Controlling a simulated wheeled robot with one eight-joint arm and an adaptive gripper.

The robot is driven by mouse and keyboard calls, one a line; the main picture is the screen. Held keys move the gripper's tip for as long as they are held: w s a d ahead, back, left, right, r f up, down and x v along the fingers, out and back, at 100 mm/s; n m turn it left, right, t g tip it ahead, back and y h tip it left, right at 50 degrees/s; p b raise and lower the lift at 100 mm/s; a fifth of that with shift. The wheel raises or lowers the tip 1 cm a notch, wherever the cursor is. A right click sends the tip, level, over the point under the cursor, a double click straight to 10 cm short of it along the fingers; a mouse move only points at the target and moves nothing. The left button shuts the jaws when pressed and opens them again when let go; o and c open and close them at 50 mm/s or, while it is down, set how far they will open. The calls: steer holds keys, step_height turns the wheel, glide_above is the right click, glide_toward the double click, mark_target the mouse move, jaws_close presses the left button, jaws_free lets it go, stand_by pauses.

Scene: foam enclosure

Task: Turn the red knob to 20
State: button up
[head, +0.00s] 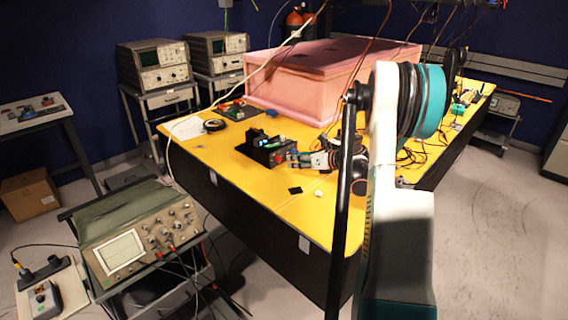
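A small black box (262,148) with blue, green and white parts on top sits on the yellow table. A small red spot (277,158) shows on its front face and may be the red knob; its marking and any scale are too small to read. My gripper (291,158) reaches in from the right, low over the table, with its fingertips at or very near this red spot. I cannot tell whether they touch it or how far apart the fingers are.
The yellow table (225,174) carries a pink foam box (292,86) behind the black box, and loose cables (412,157) to the right. A small black square (295,190) and a white piece (318,193) lie in front. An oscilloscope (140,242) stands at lower left.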

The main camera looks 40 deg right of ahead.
mark_target(281, 159)
steer(key=b+x, duration=0.1)
steer(key=x, duration=0.6)
steer(key=shift+w+b, duration=0.2)
steer(key=shift+b, duration=0.1)
jaws_close()
